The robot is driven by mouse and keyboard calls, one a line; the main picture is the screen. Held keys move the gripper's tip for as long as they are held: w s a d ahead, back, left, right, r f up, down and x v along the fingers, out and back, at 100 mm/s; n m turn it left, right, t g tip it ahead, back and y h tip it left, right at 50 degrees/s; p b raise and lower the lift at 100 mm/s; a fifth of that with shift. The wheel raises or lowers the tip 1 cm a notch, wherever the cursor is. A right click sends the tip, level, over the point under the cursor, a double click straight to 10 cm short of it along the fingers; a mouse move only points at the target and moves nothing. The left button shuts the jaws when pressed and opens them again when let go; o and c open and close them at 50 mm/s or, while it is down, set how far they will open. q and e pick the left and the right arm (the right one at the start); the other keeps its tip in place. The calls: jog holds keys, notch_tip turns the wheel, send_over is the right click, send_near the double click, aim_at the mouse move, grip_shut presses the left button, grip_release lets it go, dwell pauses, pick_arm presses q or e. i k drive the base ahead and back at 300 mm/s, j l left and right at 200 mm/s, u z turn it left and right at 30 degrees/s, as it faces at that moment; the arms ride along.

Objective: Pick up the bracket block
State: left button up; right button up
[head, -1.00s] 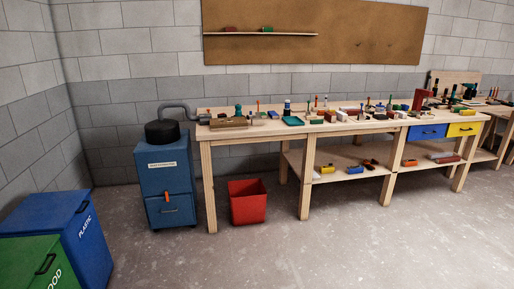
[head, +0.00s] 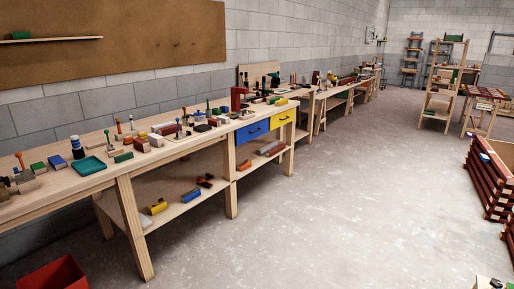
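A long wooden workbench (head: 104,181) runs along the wall on the left, with many small coloured blocks and tools on its top. I cannot tell which of these small pieces is the bracket block. A teal tray (head: 88,166), a green block (head: 123,157) and a reddish-brown block (head: 141,145) are on the near part of the bench top. Neither of my grippers is in view.
A red bin (head: 55,275) stands on the floor at the lower left. A blue drawer (head: 252,131) and a yellow drawer (head: 283,119) sit under the bench top. Stacked red battens (head: 486,183) stand at the right. The middle floor (head: 350,190) is clear.

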aim_at(191, 195)
jog(key=i+z, duration=0.45)
jog(key=i, duration=1.5)
